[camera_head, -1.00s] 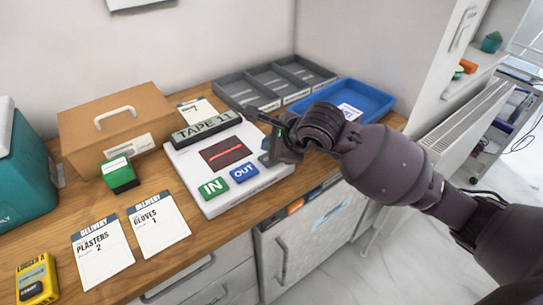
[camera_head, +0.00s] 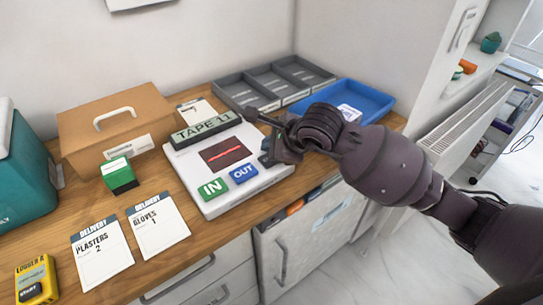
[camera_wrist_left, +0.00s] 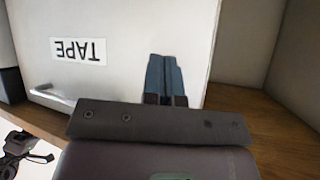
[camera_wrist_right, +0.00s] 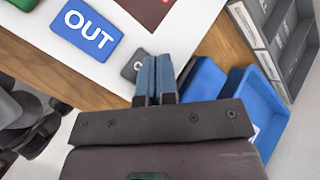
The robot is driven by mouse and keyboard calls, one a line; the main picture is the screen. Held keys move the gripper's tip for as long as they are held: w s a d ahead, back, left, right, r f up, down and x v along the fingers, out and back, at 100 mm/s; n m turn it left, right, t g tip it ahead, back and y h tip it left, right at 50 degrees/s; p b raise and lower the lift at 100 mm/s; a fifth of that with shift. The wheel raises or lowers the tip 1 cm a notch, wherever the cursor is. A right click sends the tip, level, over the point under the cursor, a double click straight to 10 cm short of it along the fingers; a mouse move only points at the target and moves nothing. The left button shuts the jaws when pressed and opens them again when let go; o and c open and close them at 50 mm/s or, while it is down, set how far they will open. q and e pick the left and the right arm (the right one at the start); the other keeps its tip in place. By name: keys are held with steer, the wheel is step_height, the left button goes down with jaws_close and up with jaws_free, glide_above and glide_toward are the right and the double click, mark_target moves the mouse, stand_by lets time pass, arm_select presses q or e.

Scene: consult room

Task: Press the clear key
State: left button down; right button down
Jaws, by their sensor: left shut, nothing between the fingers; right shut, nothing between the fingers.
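The white console (camera_head: 208,208) stands on the wooden counter with a green IN key (camera_head: 212,188), a blue OUT key (camera_head: 243,174) and a display (camera_head: 207,127) reading TAPE 11. The grey clear key (camera_wrist_right: 131,69), marked with a C, sits beyond the OUT key in the right wrist view, partly hidden by my fingers. My right gripper (camera_wrist_right: 154,60) is shut and empty, with its tips over or beside that key. I cannot tell whether they touch it. My left gripper (camera_wrist_left: 162,60) is shut and empty before a white front with a TAPE label (camera_wrist_left: 78,50).
A blue tray (camera_head: 376,98) and grey divided trays (camera_head: 236,82) lie behind my right arm. A cardboard box (camera_head: 80,127), a green stamp (camera_head: 118,173), delivery cards (camera_head: 103,253) and a yellow logger (camera_head: 36,278) are on the left of the counter.

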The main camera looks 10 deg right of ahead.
stand_by(0.7)
arm_select(q)
steer(key=shift+s+f, duration=0.1)
steer(key=shift+f, duration=0.2)
arm_select(e)
steer(key=shift+f, duration=0.5)
arm_select(q)
steer(key=shift+s+f+b, duration=0.15)
steer(key=shift+f+b, duration=0.2)
steer(key=shift+b, duration=0.1)
arm_select(e)
steer(key=shift+f, duration=0.5)
arm_select(q)
steer(key=shift+r, duration=0.1)
arm_select(e)
steer(key=shift+r, duration=0.1)
arm_select(q)
steer(key=shift+w+r+p, duration=0.3)
steer(key=shift+r+p, duration=0.25)
steer(key=shift+r, duration=0.15)
arm_select(e)
steer(key=shift+r, duration=0.9)
